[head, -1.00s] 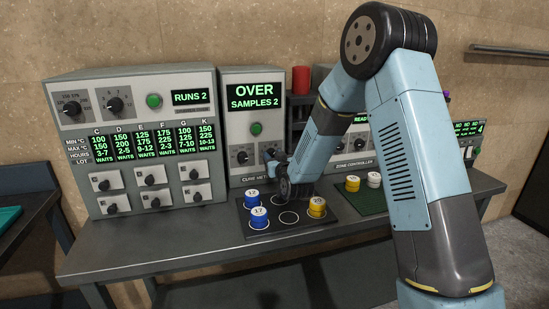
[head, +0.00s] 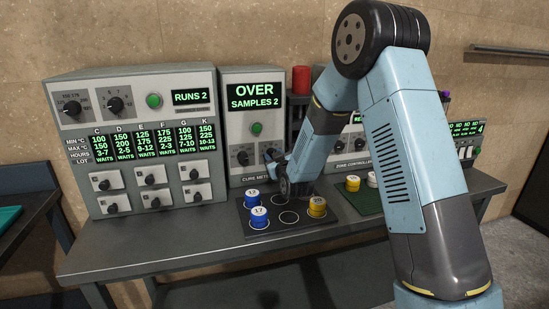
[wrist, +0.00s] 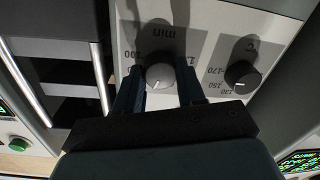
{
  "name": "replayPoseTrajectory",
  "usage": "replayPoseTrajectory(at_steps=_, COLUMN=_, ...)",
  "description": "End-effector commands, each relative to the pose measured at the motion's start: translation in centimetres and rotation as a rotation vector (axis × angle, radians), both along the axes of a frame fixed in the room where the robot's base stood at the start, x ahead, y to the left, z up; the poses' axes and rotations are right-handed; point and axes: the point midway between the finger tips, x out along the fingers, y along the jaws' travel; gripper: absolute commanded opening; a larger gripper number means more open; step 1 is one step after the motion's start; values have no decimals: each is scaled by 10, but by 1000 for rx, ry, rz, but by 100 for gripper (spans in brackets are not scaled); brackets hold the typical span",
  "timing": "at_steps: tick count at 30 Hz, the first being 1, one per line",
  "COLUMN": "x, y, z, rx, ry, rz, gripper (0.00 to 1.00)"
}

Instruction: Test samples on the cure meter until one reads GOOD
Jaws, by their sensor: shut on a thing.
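The cure meter (head: 238,118) stands on the bench; its green display reads OVER and SAMPLES 2. My gripper (head: 271,158) is at its right-hand dial. In the wrist view my fingers are shut on the grey knob marked min (wrist: 159,76), one on each side. The °C knob (wrist: 242,74) beside it is free. A dark sample tray (head: 268,232) lies in front of the meter. It holds two blue samples, one marked 17 (head: 259,217) and one behind it (head: 253,198), and a yellow sample (head: 317,207). Some ring spots on it are empty.
A large press panel (head: 140,140) with knobs and a RUNS 2 display stands left. The zone controller (head: 355,145) stands right, partly behind my arm. A green mat (head: 366,203) holds a yellow sample (head: 353,183) and a white one (head: 373,179). A red cylinder (head: 301,79) stands behind.

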Motion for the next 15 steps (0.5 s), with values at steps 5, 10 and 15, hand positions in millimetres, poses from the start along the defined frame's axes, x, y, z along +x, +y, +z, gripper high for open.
replayPoseTrajectory(at_steps=5, x=0, y=1, z=0, rx=-126, ry=-37, rz=1, gripper=9)
replayPoseTrajectory(at_steps=10, x=0, y=1, z=0, rx=-226, ry=-66, rz=1, gripper=9)
replayPoseTrajectory(at_steps=15, x=0, y=2, z=0, rx=-293, ry=-85, rz=2, gripper=9)
